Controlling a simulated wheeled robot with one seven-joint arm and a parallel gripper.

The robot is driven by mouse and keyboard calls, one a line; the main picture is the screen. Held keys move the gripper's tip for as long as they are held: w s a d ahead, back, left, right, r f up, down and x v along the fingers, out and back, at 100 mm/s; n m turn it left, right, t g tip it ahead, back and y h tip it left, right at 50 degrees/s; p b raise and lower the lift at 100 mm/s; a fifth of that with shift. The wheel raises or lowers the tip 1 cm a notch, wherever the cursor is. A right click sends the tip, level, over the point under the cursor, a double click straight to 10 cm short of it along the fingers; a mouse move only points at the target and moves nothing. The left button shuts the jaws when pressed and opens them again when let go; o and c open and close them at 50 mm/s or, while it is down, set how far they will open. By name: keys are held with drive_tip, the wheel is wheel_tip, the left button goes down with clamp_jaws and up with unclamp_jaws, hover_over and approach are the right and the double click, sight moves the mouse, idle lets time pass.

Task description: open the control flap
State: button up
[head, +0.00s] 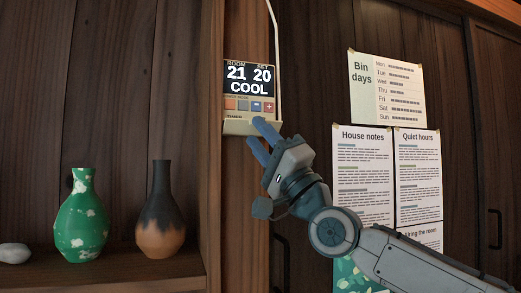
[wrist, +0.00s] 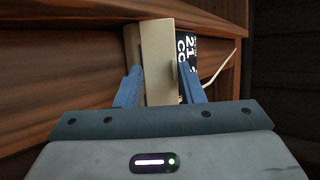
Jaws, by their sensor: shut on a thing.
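The control panel (head: 249,85) is mounted on a wooden post in the head view; its dark screen reads 21, 20 and COOL above a row of small coloured buttons. The beige control flap (head: 236,127) is at the panel's lower edge and appears to stick out from it. My gripper (head: 257,131) reaches up from the lower right, with its blue fingers at the flap's right part. In the wrist view, the flap (wrist: 157,50) stands between the two fingers (wrist: 159,72), and my gripper is shut on it. Part of the screen shows behind the flap.
A green vase (head: 82,220), a dark and orange vase (head: 159,215) and a white stone (head: 14,253) stand on a shelf at left. Paper notices (head: 387,88) hang on the dark wall at right. A white cable (head: 275,40) runs up beside the panel.

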drive_tip(key=shift+f+n+y, duration=0.1)
drive_tip(key=shift+n+y, duration=0.3)
drive_tip(key=shift+n, duration=0.1)
drive_tip(key=o, duration=1)
drive_tip(key=v, duration=1.4)
drive_tip(key=shift+w+d, duration=0.1)
drive_tip(key=shift+c, duration=0.4)
